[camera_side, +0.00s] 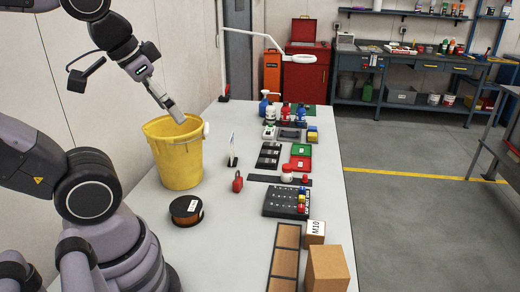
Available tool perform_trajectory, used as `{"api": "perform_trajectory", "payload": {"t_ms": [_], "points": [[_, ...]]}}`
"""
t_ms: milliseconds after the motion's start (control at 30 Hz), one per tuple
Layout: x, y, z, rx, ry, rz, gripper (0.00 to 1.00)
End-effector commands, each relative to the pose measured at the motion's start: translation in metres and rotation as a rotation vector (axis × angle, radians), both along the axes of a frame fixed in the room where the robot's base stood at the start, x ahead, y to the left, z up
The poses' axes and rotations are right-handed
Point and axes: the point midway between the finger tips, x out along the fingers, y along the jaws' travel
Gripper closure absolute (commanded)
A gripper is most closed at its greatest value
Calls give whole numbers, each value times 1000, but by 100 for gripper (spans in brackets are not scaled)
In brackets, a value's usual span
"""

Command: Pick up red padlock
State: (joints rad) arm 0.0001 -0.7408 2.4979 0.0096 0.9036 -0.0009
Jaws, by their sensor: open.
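The red padlock (238,184) is small and stands on the white table, to the right of the yellow bucket and apart from it. My gripper (180,118) is open and hangs over the yellow bucket (180,165), with its tips near the rim. It is above and to the left of the padlock, well apart from it. Nothing shows between the fingers, though they are small in this view.
A dark spool (186,210) lies in front of the bucket. A small upright white card (233,150) stands behind the padlock. A black tray of bits (286,203), cardboard boxes (327,270) and several bottles fill the right side. Bare table (225,245) shows in front of the padlock.

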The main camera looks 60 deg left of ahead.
Motion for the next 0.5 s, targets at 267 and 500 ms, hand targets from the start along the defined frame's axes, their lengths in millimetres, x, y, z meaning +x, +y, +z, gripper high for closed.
{"api": "perform_trajectory", "payload": {"t_ms": [267,500], "points": [[25,44,-32,269,375,-59,24],[66,103,-65,651,813,-196,24]]}}
